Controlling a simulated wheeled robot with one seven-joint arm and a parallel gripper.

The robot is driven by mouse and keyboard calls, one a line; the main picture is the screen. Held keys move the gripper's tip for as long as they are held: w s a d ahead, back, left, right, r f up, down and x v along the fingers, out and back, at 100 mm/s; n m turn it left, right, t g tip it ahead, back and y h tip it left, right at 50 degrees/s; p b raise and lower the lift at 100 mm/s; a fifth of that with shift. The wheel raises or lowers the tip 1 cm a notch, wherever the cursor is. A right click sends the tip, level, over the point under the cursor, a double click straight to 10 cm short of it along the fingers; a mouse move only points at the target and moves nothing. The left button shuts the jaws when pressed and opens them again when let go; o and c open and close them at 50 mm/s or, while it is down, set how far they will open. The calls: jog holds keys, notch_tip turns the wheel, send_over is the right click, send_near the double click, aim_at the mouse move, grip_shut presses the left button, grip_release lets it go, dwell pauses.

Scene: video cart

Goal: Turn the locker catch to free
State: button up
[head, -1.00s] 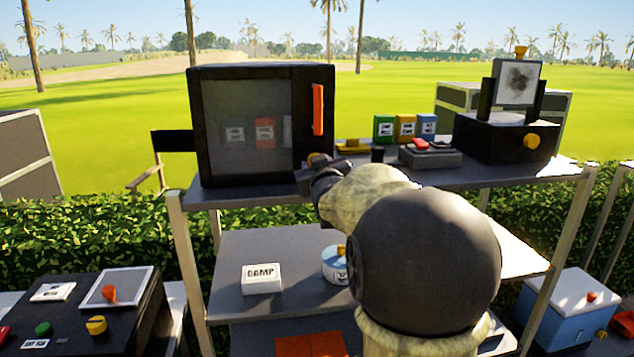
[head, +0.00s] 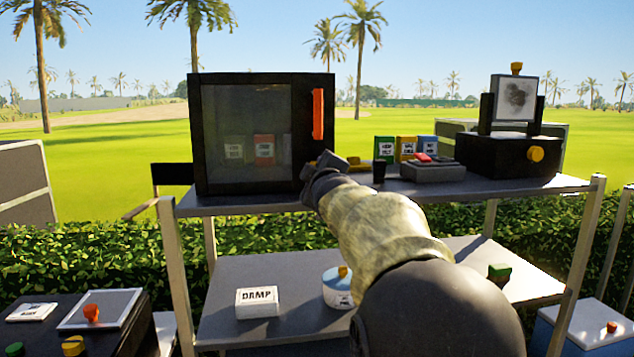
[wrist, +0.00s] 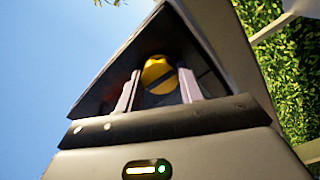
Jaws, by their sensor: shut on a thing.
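The locker (head: 245,135) is a black cabinet with a see-through door and an upright orange handle (head: 318,114), standing on the left of the upper shelf. The door looks closed. The locker catch is a round yellow knob (wrist: 158,72) with a dark slanted bar across it, seen in the wrist view. In the head view it is hidden behind my gripper (head: 322,168), at the locker's lower right front corner. In the wrist view my gripper's two pale fingers (wrist: 157,90) stand on either side of the knob, shut on it.

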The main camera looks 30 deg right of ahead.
jog(key=shift+n, duration=0.3)
jog(key=o, duration=1)
jog(key=shift+a+f+b, duration=0.1)
jog(key=shift+b, duration=0.2)
